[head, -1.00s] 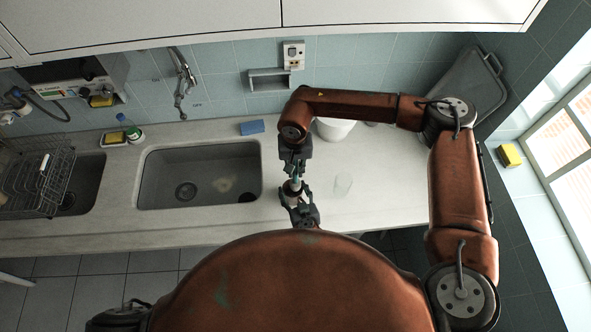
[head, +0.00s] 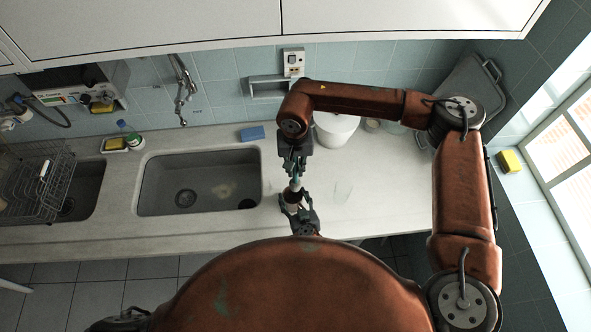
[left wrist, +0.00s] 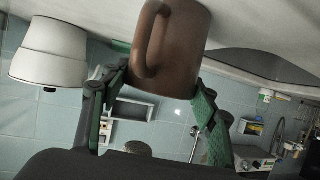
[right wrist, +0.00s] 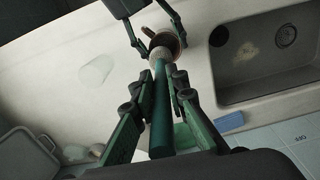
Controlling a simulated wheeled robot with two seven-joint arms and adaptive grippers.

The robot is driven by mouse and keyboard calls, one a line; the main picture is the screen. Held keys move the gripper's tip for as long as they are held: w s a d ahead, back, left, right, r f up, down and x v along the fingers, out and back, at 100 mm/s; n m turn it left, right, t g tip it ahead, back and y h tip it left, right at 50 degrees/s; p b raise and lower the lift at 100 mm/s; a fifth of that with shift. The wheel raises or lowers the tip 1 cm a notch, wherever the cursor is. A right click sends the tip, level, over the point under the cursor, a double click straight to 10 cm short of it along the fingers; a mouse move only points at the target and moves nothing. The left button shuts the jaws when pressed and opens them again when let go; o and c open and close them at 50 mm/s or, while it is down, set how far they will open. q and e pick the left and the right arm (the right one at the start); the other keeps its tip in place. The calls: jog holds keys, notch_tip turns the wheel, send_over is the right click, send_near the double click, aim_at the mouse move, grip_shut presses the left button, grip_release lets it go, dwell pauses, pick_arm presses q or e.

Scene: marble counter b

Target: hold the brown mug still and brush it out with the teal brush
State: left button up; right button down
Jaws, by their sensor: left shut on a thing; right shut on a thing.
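The brown mug (left wrist: 178,48) is held in my left gripper (head: 299,208), whose fingers close on both sides of it in the left wrist view (left wrist: 163,90). Its handle faces that camera. The mug's open mouth (right wrist: 178,42) shows in the right wrist view. My right gripper (head: 295,166) is shut on the teal brush (right wrist: 161,115) by its handle, above the mug. The brush's pale bristle head (right wrist: 160,56) is at the mug's mouth, overlapping the rim; how deep it sits is unclear. The mug's inside is mostly hidden.
A clear glass (head: 343,191) stands on the counter right of the mug. A white bucket-like container (head: 336,130) is behind my right arm. The sink (head: 160,190) lies to the left, with a blue sponge (head: 252,133) behind it. A dish rack (head: 35,185) stands far left.

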dwell(0.3)
pick_arm(q)
jog(key=o, duration=1.5)
jog(key=v, duration=1.2)
